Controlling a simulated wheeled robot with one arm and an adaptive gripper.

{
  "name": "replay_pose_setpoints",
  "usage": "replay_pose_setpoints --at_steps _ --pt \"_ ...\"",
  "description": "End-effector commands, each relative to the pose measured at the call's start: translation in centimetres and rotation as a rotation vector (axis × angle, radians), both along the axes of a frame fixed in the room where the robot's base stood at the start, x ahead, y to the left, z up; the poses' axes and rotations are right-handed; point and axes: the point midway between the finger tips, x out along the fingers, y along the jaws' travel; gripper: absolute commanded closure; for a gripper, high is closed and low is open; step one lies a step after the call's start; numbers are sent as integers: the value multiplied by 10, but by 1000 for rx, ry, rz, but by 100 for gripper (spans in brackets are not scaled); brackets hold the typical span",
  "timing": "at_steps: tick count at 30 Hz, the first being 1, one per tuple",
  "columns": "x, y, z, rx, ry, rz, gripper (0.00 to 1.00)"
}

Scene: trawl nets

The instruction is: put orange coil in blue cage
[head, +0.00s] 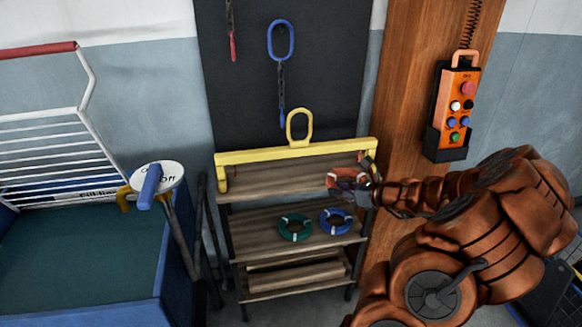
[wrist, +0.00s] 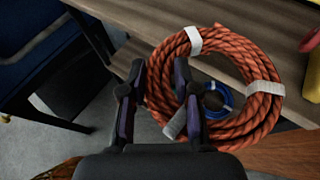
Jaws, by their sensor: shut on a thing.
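The orange coil (head: 347,178) is a ring of rope with white bands, at the right end of the shelf rack. In the wrist view the coil (wrist: 266,105) is large, and my gripper (wrist: 182,80) is shut on its left side, with one finger inside the ring and one outside. In the head view my gripper (head: 364,192) is small and partly hidden by the coil and arm. The blue cage (head: 158,275) stands at the left, with a blue rim, a dark green inside and a white wire side; a blue corner also shows in the wrist view (wrist: 50,45).
A green coil (head: 295,227) and a blue coil (head: 336,221) lie on the shelf (head: 262,222) below. A yellow beam (head: 290,150) crosses the rack top. A post with a round sign (head: 158,177) stands between rack and cage. An orange control box (head: 458,105) hangs at right.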

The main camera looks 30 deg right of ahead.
Motion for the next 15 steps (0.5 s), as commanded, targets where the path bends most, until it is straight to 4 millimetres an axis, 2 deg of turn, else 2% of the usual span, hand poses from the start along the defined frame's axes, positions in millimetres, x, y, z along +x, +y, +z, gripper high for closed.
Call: replay_pose_setpoints --at_steps 2,5,15 --pt "0 -2 -2 -2 0 -4 100" --pt "11 0 -1 -3 0 -3 100" --pt "67 14 0 -1 -1 -1 100"
